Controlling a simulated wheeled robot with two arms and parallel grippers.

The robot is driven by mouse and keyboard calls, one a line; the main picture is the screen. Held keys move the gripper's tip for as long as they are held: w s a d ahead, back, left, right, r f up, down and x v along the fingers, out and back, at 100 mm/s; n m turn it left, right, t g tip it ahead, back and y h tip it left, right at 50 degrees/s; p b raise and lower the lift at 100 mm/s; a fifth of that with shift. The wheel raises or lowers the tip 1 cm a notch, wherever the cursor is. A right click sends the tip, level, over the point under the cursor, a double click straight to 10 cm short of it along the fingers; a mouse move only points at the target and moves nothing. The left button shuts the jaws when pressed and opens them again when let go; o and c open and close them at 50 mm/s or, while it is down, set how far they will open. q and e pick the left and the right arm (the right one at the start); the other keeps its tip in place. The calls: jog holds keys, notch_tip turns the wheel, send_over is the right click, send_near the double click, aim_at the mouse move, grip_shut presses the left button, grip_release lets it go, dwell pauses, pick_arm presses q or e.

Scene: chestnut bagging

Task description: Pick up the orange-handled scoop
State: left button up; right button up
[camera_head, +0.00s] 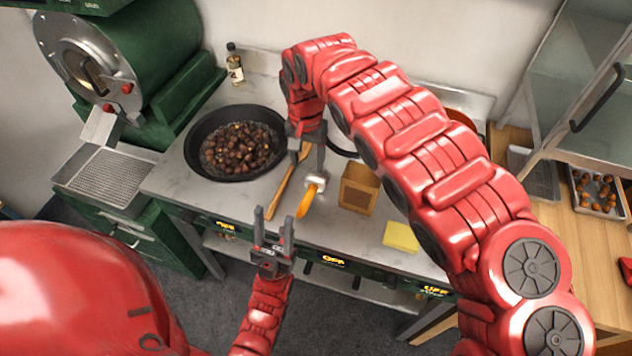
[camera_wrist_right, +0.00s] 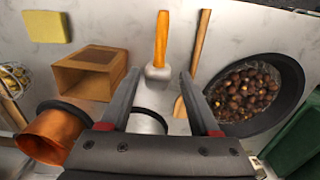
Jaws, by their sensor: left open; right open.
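The scoop lies on the grey counter, with its orange handle (camera_head: 306,203) toward the front edge and its metal head (camera_head: 316,181) behind. In the right wrist view the orange handle (camera_wrist_right: 161,38) points up and the metal head (camera_wrist_right: 158,72) appears between the fingertips. My right gripper (camera_head: 306,158) is open and empty, pointing down just behind the scoop's head. It also shows open in the right wrist view (camera_wrist_right: 160,74). My left gripper (camera_head: 273,214) is open and empty by the counter's front edge, left of the scoop's handle.
A wooden spatula (camera_head: 287,183) lies left of the scoop, beside a black pan (camera_head: 190,150) of chestnuts. A brown paper bag (camera_head: 357,190) stands to the right, then a yellow sponge (camera_head: 401,237). A copper pot (camera_wrist_right: 43,138) shows in the wrist view.

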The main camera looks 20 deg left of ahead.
jog(key=b, duration=0.3)
send_over(309, 194)
notch_tip(309, 194, down, 7)
jog(key=shift+s+a+f, duration=0.1)
jog(key=shift+a, duration=0.05)
jog(key=shift+f+p, duration=0.35)
jog(key=shift+p, duration=0.05)
jog(key=shift+f, duration=0.65)
jog(key=shift+f+p, duration=0.95)
jog(key=shift+p, duration=0.05)
notch_tip(309, 194, down, 2)
jog(key=shift+f+p, duration=0.1)
jog(key=shift+p, duration=0.35)
jog(key=shift+f, duration=0.6)
grip_shut()
jog(key=shift+w, duration=0.2)
